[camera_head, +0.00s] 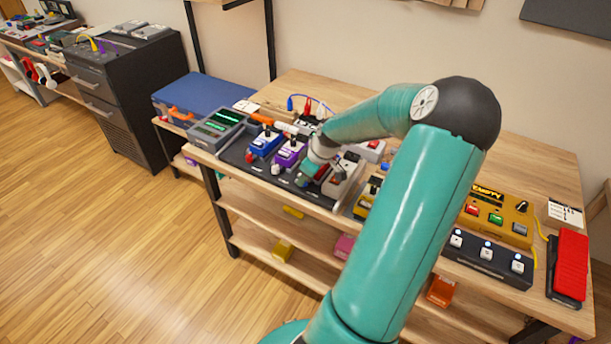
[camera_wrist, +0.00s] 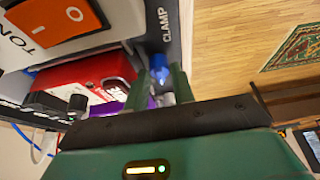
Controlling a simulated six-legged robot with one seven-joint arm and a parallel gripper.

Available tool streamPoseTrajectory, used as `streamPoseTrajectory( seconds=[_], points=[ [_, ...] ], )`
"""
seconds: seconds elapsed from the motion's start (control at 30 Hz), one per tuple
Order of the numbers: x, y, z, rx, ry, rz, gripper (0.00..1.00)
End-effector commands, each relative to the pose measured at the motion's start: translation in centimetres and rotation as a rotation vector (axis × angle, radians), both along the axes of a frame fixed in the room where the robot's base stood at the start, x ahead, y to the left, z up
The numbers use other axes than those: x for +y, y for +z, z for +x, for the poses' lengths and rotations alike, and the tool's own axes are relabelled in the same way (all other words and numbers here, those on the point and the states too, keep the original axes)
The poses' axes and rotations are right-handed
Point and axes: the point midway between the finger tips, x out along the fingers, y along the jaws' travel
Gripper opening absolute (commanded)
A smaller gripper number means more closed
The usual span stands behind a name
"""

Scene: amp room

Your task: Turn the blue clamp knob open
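The blue clamp knob (camera_wrist: 161,74) shows at the top middle of the wrist view, beside the word CLAMP on a dark panel edge. My gripper (camera_wrist: 166,80) has its two green fingers apart, one on each side of the knob, with blue filling much of the gap between the tips. I cannot tell whether the fingers press on the knob. In the head view my gripper (camera_head: 307,172) is low at the front edge of the dark pedalboard (camera_head: 272,182); the knob is hidden there by my arm.
A red pedal (camera_wrist: 85,72) and a large orange switch (camera_wrist: 72,14) sit close to the fingers. Blue (camera_head: 265,144) and purple (camera_head: 288,154) pedals stand left of my gripper on the wooden bench (camera_head: 420,160). The floor in front is open.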

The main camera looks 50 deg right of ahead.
Motion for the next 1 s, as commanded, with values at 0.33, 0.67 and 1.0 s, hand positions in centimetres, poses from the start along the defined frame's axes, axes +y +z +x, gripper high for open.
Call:
streamPoseTrajectory(
  seconds=[0.33, 0.67, 1.0],
  points=[
    [0.01, 0.00, 0.01, 0.000, -0.004, -0.001, 0.43],
    [0.16, 0.07, 0.02, 0.001, -0.185, -0.003, 0.43],
    [0.34, 0.03, 0.09, 0.002, -0.467, -0.003, 0.43]
  ],
)
